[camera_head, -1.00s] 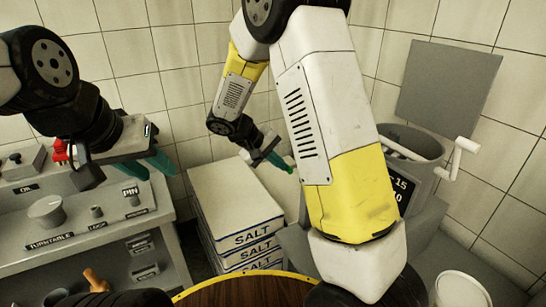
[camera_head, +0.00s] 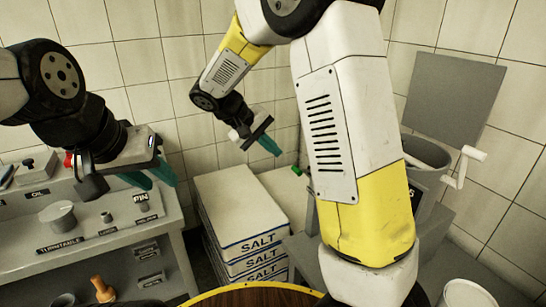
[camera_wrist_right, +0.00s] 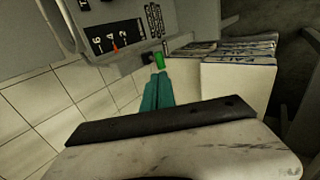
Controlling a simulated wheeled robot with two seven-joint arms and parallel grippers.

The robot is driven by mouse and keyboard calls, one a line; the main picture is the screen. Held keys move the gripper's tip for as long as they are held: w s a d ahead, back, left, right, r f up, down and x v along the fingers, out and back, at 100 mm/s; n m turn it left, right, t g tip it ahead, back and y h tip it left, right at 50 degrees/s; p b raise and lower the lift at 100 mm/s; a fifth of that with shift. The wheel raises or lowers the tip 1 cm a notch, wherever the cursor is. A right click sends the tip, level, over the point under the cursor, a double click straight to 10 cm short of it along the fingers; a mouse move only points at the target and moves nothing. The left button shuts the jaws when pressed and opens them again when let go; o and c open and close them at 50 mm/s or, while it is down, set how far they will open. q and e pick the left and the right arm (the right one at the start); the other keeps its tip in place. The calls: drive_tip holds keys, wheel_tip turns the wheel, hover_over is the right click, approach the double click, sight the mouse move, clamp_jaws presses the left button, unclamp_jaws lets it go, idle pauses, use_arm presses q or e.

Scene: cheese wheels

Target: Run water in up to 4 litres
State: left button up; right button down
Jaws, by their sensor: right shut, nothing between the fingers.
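A small green knob (camera_head: 297,170) shows just behind the salt boxes in the head view. It also shows in the right wrist view (camera_wrist_right: 160,60), just beyond my fingertips. My right gripper (camera_head: 277,152) is shut and empty, above and to the left of the knob and apart from it. Its teal fingers (camera_wrist_right: 159,77) are together in the right wrist view. A black scale (camera_wrist_right: 113,35) marked 6, 4 and 2 has an orange-red pointer beside the 4. A grey vat (camera_head: 428,152) is partly hidden by my right arm. My left gripper (camera_head: 161,184) is open and empty above the console.
A stack of salt boxes (camera_head: 240,205) stands in the middle. The grey console (camera_head: 100,240) with knobs is at the left. A white crank handle (camera_head: 462,165) sticks out beside the vat. A round wooden top with a yellow rim (camera_head: 255,287) is at the front.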

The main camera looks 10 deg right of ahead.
drive_tip(key=shift+d+r+v, duration=0.1)
drive_tip(key=shift+v, duration=0.8)
drive_tip(key=shift+d+r+v, duration=0.15)
drive_tip(key=shift+v, duration=0.75)
drive_tip(key=shift+w, duration=0.1)
